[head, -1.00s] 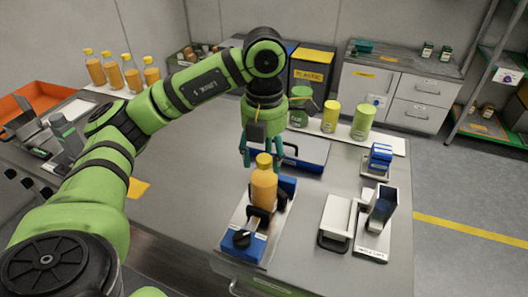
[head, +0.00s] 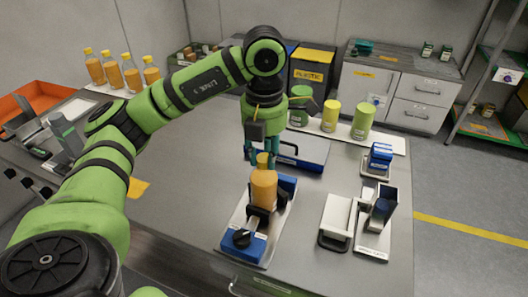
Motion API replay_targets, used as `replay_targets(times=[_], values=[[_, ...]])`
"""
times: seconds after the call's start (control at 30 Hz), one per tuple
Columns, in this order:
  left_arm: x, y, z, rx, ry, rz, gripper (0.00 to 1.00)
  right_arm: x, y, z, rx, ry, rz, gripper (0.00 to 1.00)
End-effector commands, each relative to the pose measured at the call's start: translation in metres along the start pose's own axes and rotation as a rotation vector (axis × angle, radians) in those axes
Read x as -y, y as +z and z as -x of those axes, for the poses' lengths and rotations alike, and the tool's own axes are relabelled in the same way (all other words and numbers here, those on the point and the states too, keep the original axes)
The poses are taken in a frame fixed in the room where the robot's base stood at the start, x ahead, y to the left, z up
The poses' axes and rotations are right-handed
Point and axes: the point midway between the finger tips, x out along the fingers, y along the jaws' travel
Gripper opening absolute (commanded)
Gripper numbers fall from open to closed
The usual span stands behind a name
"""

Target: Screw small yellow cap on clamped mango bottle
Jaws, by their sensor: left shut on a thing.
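The mango bottle (head: 264,190) stands upright in the clamp (head: 240,243), a blue and black vise on a light plate, in the head view. A small yellow cap (head: 262,161) is at the bottle's top. My left gripper (head: 262,160) comes down from above and is shut on the cap. Its fingers partly hide the cap and the bottle neck, so I cannot tell how far the cap is threaded. My right gripper is not in view.
Several capped mango bottles (head: 113,73) stand at the back left beside an orange tray (head: 25,103). A blue case (head: 306,152) lies behind the clamp. Green and yellow jars (head: 330,115) stand behind it. A white and grey device (head: 374,222) stands to the right.

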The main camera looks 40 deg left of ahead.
Motion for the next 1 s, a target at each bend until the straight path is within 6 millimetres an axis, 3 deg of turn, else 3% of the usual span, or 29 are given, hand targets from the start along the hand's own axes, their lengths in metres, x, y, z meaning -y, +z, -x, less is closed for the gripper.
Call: replay_targets(times=[0.3,0.63,1.0], values=[[0.000,0.000,-0.002,0.002,-0.001,-0.459,0.00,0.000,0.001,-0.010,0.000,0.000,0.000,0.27],[0.000,0.000,-0.002,0.004,-0.002,-0.702,0.00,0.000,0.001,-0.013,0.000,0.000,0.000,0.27],[0.000,0.000,-0.002,0.007,-0.004,-1.214,0.00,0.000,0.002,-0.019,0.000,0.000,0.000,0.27]])
